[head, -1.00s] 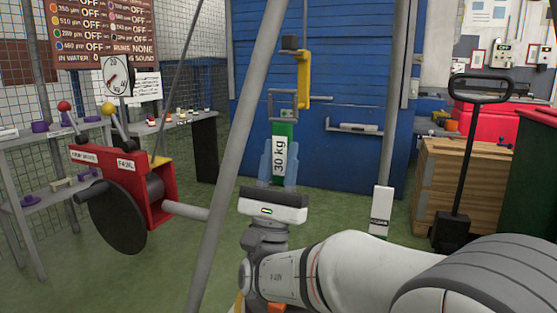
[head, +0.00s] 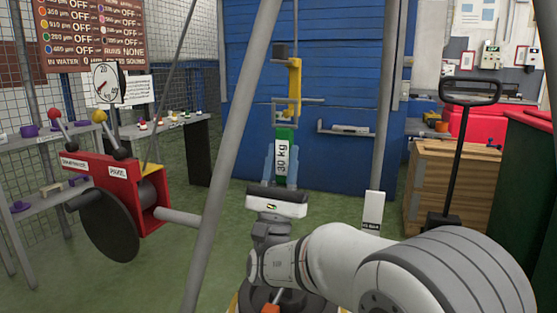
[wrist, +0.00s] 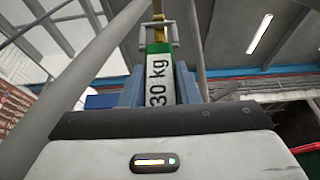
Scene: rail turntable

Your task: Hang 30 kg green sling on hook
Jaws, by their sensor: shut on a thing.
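The green sling (head: 285,134) hangs upright, with a white "30 kg" label (head: 283,158) and a grey rectangular loop (head: 275,111) at its top. My gripper (head: 280,165) is shut on it, with pale blue fingers at both sides of the label. The label fills the middle of the wrist view (wrist: 158,82). The yellow hook (head: 295,80) is at the loop, its lower end overlapping the loop in the head view. It also shows at the top of the wrist view (wrist: 158,8). I cannot tell whether the loop rests on the hook.
A slanted grey pole (head: 230,140) stands left of my gripper. A red winch (head: 115,180) with a large disc is farther left. A grey post (head: 385,110) stands at the right, before a wooden crate (head: 430,185) and a pallet-truck handle (head: 460,150). A blue wall (head: 345,60) is behind.

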